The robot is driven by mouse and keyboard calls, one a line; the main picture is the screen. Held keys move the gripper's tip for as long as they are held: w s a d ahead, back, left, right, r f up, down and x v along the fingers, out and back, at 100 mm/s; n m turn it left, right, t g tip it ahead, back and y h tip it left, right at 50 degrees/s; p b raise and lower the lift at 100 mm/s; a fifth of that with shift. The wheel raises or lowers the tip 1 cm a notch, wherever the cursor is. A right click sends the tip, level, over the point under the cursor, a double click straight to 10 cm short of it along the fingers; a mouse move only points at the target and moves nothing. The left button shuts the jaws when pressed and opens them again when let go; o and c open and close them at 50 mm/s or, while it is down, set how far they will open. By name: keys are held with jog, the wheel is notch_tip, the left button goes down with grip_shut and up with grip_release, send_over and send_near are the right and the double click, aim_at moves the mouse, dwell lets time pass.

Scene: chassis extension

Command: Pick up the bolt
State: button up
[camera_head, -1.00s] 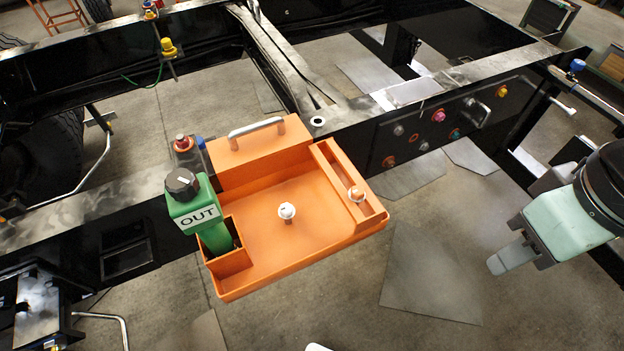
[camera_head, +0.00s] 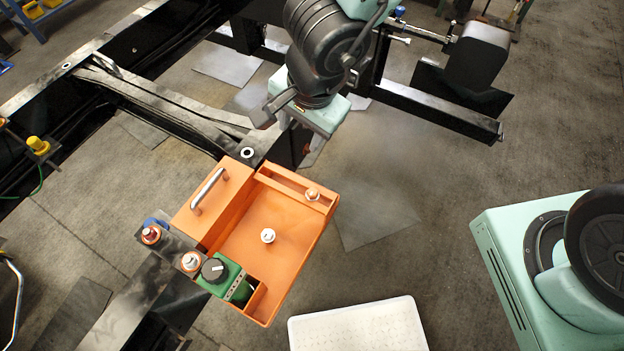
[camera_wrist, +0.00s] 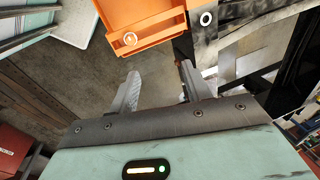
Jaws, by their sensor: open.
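A small bolt with a pale round head (camera_head: 267,236) stands in the main compartment of the orange tray (camera_head: 296,262). A similar small piece (camera_head: 312,194) sits in the narrow side compartment near the tray's corner; one such pale-topped piece (camera_wrist: 130,38) shows in the wrist view. My gripper (camera_head: 272,110) is above the dark frame beam, beyond the tray and clear of it. In the wrist view my gripper (camera_wrist: 158,80) has its two fingers apart with nothing between them. The tray lies ahead of the fingertips there.
A raised box with a metal handle (camera_head: 208,190) edges the tray. A white perforated tray (camera_head: 358,328) lies at the bottom. Dark frame beams (camera_head: 150,105) surround the work area.

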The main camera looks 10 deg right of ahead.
jog(key=s+d+m+g+h+p, duration=0.1)
jog(key=s+d+m+g, duration=0.1)
jog(key=b, duration=0.2)
send_over(313, 190)
jog(key=f, duration=1.1)
jog(key=shift+s+f, duration=0.25)
jog(key=shift+f, duration=0.05)
jog(key=shift+w+f+b, duration=0.15)
jog(key=shift+f+b, duration=0.15)
jog(key=shift+f, duration=1.15)
jog(key=shift+w+f+b, duration=0.1)
jog(key=shift+f+b, duration=0.15)
jog(key=shift+f, duration=1.15)
grip_shut()
